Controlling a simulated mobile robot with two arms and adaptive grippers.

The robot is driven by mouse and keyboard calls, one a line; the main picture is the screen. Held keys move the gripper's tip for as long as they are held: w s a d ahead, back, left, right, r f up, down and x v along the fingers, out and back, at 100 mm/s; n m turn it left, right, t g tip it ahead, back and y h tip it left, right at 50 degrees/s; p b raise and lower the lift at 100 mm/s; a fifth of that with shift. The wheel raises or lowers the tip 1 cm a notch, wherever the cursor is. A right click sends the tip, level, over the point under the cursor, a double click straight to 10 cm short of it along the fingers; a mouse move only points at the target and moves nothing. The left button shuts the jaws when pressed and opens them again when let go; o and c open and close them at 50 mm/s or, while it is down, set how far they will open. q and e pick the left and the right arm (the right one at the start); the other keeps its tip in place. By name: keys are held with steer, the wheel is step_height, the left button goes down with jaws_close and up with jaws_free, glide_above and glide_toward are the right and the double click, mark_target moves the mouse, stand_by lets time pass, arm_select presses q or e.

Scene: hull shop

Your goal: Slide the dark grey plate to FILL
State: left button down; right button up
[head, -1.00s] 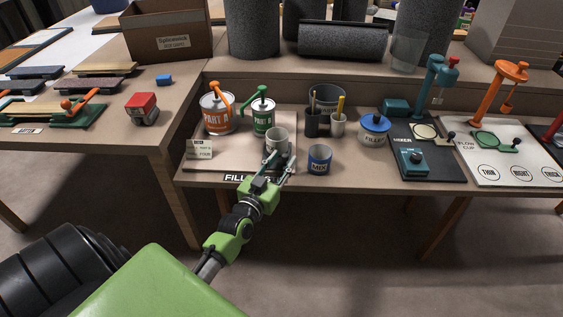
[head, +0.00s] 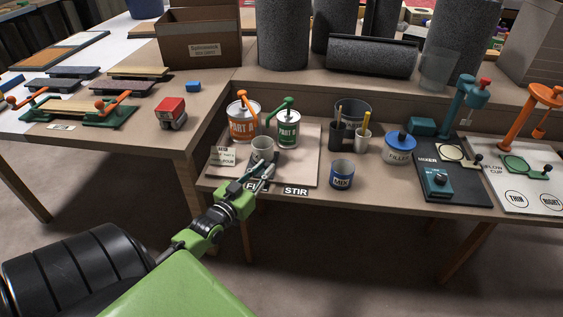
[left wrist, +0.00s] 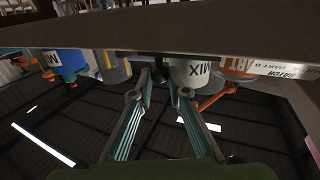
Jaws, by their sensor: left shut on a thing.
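The dark grey plate (head: 252,163) lies on the beige board (head: 306,165) on the table, with a grey cup (head: 262,145) standing on it. It is mostly hidden by the cup and my gripper. My left gripper (head: 266,171) reaches in from the front and is shut at the plate's front edge; what its fingers hold is small and hard to make out. The FILL label (head: 252,187) at the board's front is partly covered by my gripper. The STIR label (head: 296,190) is to its right.
Part A (head: 242,124) and Part B (head: 288,130) pump cans stand behind the cup. A blue MIX cup (head: 341,175) stands right of the board, with a blue-lidded filler tub (head: 399,150) beyond. The mixer (head: 437,182) is farther right.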

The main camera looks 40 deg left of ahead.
arm_select(q)
steer(key=shift+a, duration=0.2)
steer(key=c, duration=2)
jaws_free()
steer(key=shift+s, duration=0.15)
steer(key=shift+o, duration=0.2)
steer(key=shift+a, duration=0.1)
steer(key=s+d, duration=0.2)
steer(key=s, duration=1)
